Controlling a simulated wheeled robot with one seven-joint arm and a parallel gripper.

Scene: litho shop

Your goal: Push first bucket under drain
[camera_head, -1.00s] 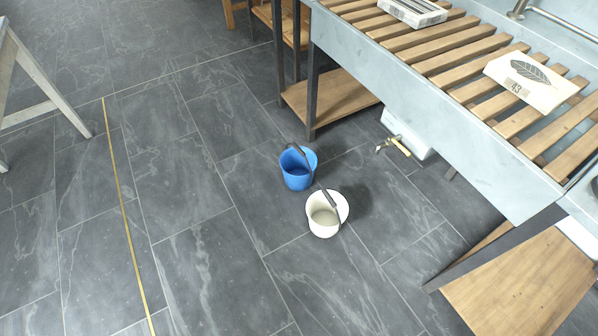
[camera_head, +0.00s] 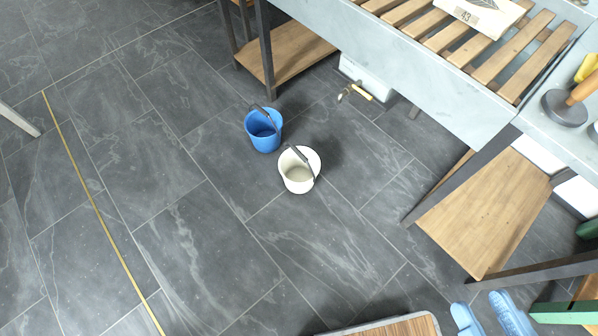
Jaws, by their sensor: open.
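A blue bucket (camera_head: 263,130) with a dark handle stands upright on the dark tiled floor. A white bucket (camera_head: 298,172) with a dark handle stands close to it, nearer to me and to the right. Both look empty. A small brass tap with a pale handle (camera_head: 356,93), which looks like the drain, sticks out from a white tank (camera_head: 364,78) under the slatted bench. Both buckets stand in front of the tap and to its left, apart from it. My gripper is not in view.
The slatted bench (camera_head: 400,62) overhangs the tank, with shelves (camera_head: 292,57) (camera_head: 490,215) at both sides. A wood-topped surface (camera_head: 395,328) and blue glove-like fingers (camera_head: 490,316) show at the bottom right. Open floor (camera_head: 180,230) lies left of the buckets.

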